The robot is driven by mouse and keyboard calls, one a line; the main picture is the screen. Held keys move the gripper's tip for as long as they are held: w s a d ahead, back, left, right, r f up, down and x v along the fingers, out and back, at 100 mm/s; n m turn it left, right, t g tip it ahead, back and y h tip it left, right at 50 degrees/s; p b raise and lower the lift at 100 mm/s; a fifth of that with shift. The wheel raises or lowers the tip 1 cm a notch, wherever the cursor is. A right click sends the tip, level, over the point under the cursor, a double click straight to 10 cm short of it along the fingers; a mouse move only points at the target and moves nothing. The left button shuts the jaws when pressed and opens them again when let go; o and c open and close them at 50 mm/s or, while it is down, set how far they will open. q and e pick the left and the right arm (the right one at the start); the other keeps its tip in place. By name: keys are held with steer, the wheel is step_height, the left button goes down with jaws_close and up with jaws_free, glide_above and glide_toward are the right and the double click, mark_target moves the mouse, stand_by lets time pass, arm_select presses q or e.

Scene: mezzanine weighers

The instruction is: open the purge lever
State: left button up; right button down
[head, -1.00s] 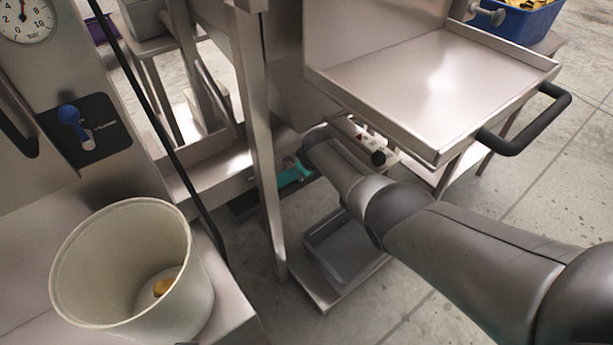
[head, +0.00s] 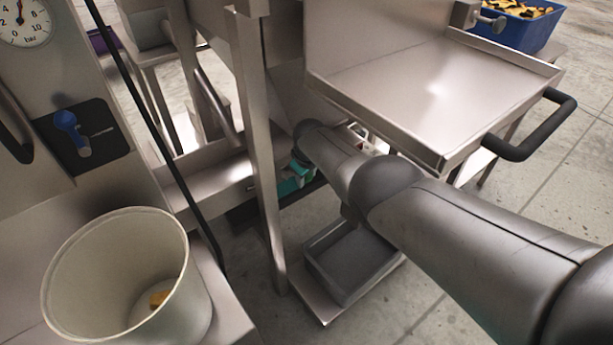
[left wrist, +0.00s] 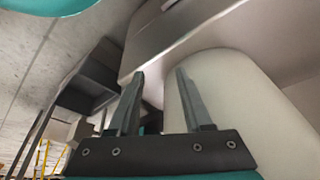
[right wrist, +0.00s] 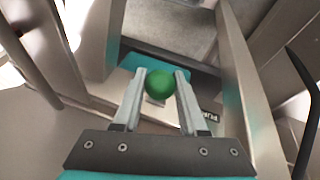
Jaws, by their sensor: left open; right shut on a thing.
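The purge lever shows as a green ball knob (right wrist: 159,84) in the right wrist view, in front of a dark plate with partly hidden lettering "PUR" (right wrist: 209,115). My right gripper (right wrist: 161,74) is shut on this knob, one finger on each side. The lever's shaft is hidden behind the knob. In the head view my right forearm reaches under the steel tray, and only teal parts of the hand show; the knob cannot be made out there. My left gripper (left wrist: 161,73) is open and empty in the left wrist view, close to a pale rounded container (left wrist: 228,115).
A steel tray with a black handle (head: 535,125) overhangs my right arm. A steel post (head: 262,150) stands just left of the hand. A grey bin (head: 345,262) sits below. A blue lever (head: 70,130) and a cream bucket (head: 60,255) are at left.

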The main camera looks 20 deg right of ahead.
steer(key=shift+w+r, duration=0.1)
steer(key=shift+c, duration=2.3)
jaws_free()
arm_select(q)
steer(key=shift+w+r, duration=0.1)
